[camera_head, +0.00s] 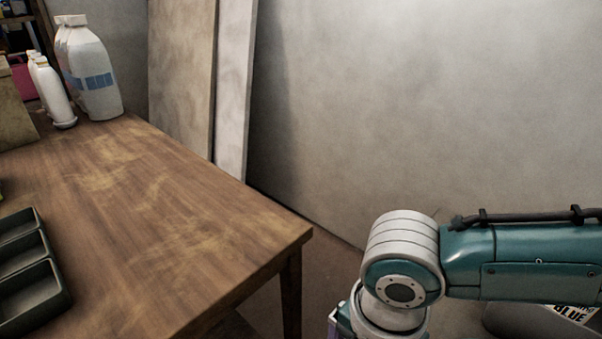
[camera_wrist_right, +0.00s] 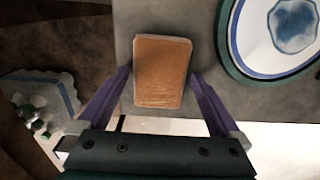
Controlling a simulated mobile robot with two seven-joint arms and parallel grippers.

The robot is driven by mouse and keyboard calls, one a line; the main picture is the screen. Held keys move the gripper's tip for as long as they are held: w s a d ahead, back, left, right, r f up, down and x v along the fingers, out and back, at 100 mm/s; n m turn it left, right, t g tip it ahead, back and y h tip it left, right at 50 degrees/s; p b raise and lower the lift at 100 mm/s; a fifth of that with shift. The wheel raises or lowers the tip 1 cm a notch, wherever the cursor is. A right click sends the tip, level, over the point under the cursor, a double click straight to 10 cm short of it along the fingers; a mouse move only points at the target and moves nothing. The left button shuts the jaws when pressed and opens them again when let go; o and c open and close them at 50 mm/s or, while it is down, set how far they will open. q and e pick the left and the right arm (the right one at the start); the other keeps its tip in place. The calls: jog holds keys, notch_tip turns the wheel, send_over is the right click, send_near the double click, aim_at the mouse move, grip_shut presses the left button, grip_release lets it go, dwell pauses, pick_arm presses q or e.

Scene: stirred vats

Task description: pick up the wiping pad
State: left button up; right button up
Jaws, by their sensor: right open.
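The wiping pad (camera_wrist_right: 162,72) is an orange-brown block with a pale edge. In the right wrist view it lies on a grey surface (camera_wrist_right: 205,60). My right gripper (camera_wrist_right: 160,76) is open, with one purple finger on each side of the pad. Small gaps seem to show between the fingers and the pad; how high the fingertips are above the surface is hard to tell. The pad is not visible in the head view, where my right arm shows at the lower right. My left gripper is in neither view.
A round vessel with a dark green rim (camera_wrist_right: 232,62) and blue contents stands right of the pad. The wooden table (camera_head: 160,220) in the head view holds a dark compartment tray (camera_head: 40,300) and white bottles (camera_head: 95,75). A pale wall is behind.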

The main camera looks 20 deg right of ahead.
jog(key=c, duration=1.2)
jog(key=shift+r, duration=0.15)
notch_tip(320, 180, up, 20)
jog(key=p, duration=0.6)
